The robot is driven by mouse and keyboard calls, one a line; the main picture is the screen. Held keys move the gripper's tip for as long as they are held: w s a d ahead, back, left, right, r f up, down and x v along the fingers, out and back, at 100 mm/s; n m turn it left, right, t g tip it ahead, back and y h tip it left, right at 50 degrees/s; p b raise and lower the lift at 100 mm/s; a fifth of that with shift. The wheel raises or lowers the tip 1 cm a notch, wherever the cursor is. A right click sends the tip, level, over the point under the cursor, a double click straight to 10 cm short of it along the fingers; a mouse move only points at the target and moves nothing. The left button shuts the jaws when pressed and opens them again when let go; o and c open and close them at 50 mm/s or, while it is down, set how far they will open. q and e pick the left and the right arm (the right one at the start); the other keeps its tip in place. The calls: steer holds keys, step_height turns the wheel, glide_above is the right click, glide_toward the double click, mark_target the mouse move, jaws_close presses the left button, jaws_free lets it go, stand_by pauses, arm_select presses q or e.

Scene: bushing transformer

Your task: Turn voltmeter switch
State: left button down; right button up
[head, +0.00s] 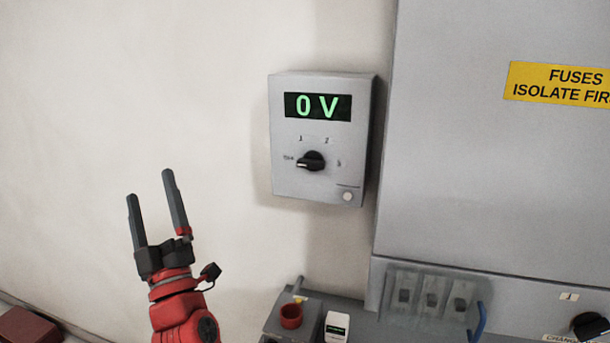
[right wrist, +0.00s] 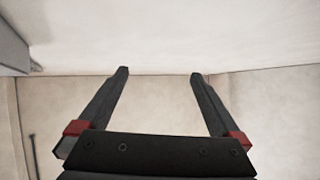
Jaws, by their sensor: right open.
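The voltmeter (head: 322,185) is a grey box on the wall, its green display (head: 318,107) reading "0 V". Its black rotary switch (head: 311,161) sits below the display, among small marks including 1 and 2. The switch's pointer faces left, toward the mark on that side. My right gripper (head: 151,188) is left of and lower than the voltmeter in the head view, open and empty, fingers pointing up. The right wrist view shows its two fingers (right wrist: 160,74) wide apart with nothing between them. My left gripper is not in view.
A large grey cabinet (head: 480,170) with a yellow fuse label (head: 560,84) stands right of the voltmeter. Below are a red cup-like part (head: 291,316), a small white device (head: 337,326) and several covered switches (head: 432,297). The wall between gripper and voltmeter is bare.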

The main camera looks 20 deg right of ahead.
steer(key=s+d+r+m+g+h+b, duration=0.1)
steer(key=s+d+r+m+g+h, duration=0.15)
steer(key=d+r+m+h, duration=0.6)
steer(key=m+g+h+b, duration=0.1)
steer(key=m+g+h, duration=0.6)
steer(key=m+g, duration=0.25)
glide_toward(310, 164)
steer(key=shift+m+t, duration=0.4)
steer(key=shift+t, duration=0.1)
steer(key=p+x, duration=0.1)
steer(key=x, duration=0.1)
steer(key=p+x, duration=0.1)
steer(key=x, duration=0.2)
steer(key=p+x, duration=0.1)
steer(key=x, duration=0.1)
steer(key=shift+w+d+f+p, duration=0.2)
steer(key=shift+d+f+p, duration=0.1)
steer(key=shift+d, duration=0.1)
steer(key=shift+x, duration=0.8)
steer(key=shift+a+f, duration=0.1)
steer(key=shift+c, duration=0.2)
